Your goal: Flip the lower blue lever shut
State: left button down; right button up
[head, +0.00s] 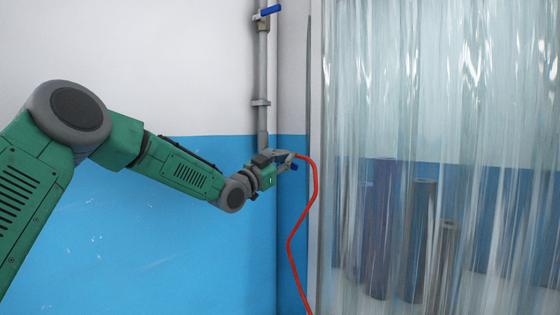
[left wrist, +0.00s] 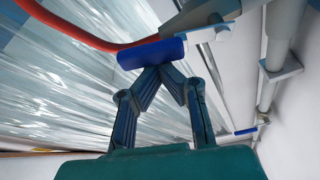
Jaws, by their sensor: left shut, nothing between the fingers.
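The lower blue lever (head: 294,167) is small and partly hidden by my left gripper (head: 287,160) in the head view. In the left wrist view the lever (left wrist: 151,54) is a short blue bar lying crosswise just beyond the fingertips of my left gripper (left wrist: 160,72). The fingers meet in a point and hold nothing. The tips are at or very near the lever's edge; I cannot tell whether they touch. The lever sits by the grey pipe fitting (left wrist: 203,14) where the red hose (head: 299,225) joins. My right gripper is in neither view.
A grey vertical pipe (head: 262,75) runs up the wall and carries an upper blue lever (head: 268,11). The red hose hangs beneath the fitting. A clear strip curtain (head: 430,90) fills the right side, with dark cylinders (head: 420,235) visible through it.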

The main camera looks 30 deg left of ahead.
pick_arm(q)
jog(key=a+f+m+g+h+b, duration=0.2)
jog(key=a+f+m+g+b, duration=0.2)
jog(key=m, duration=1.4)
notch_tip(320, 180, down, 2)
jog(key=shift+w+a+g+h, duration=0.15)
jog(key=shift+w+g+h, duration=0.2)
jog(key=shift+g, duration=0.25)
